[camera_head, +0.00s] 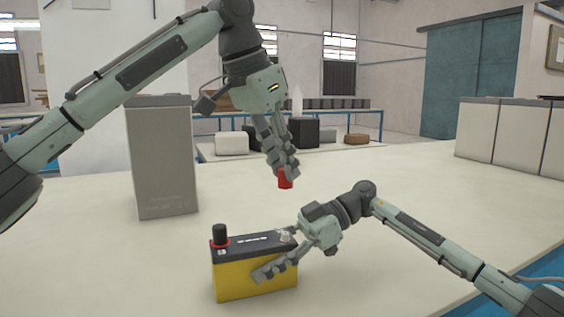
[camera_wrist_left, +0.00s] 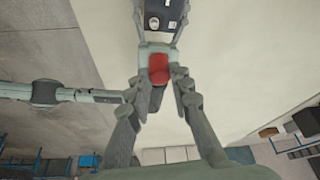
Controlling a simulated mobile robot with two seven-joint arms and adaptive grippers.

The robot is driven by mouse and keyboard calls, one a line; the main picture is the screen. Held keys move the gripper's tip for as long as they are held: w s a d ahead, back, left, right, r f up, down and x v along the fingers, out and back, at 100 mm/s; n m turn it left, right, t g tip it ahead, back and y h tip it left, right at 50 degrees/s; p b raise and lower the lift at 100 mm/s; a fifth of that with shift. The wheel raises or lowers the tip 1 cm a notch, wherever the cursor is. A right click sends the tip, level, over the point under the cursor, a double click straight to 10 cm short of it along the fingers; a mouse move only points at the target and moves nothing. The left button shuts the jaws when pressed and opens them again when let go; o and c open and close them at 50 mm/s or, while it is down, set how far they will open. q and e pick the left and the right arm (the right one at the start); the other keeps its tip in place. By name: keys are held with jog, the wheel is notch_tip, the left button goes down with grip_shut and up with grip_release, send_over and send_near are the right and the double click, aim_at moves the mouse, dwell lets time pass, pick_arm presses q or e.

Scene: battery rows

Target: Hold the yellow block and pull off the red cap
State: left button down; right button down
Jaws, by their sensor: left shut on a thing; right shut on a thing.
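The yellow block (camera_head: 235,282) is a battery with a black top, upright on the pale table. My right gripper (camera_head: 268,272) is shut on its sides, with one finger across the front face. My left gripper (camera_head: 284,174) is shut on the red cap (camera_head: 285,181) and holds it in the air above the block's right end, clear of it. A bare metal terminal (camera_head: 286,236) shows at that end of the top. In the left wrist view the red cap (camera_wrist_left: 158,70) sits between the fingers, and the block's dark top (camera_wrist_left: 165,12) is beyond it.
A black cap with a red base (camera_head: 220,238) stands on the block's left end. A tall grey box (camera_head: 163,165) stands behind it on the table. A white box (camera_head: 231,143) and dark boxes are further back. The table at right is mostly clear.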

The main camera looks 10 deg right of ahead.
aim_at(282, 170)
pick_arm(q)
jog(key=shift+r, duration=0.8)
jog(key=shift+r, duration=2.3)
pick_arm(e)
jog(key=shift+c, duration=2.4)
grip_release()
jog(key=shift+d, duration=0.1)
jog(key=v, duration=1.2)
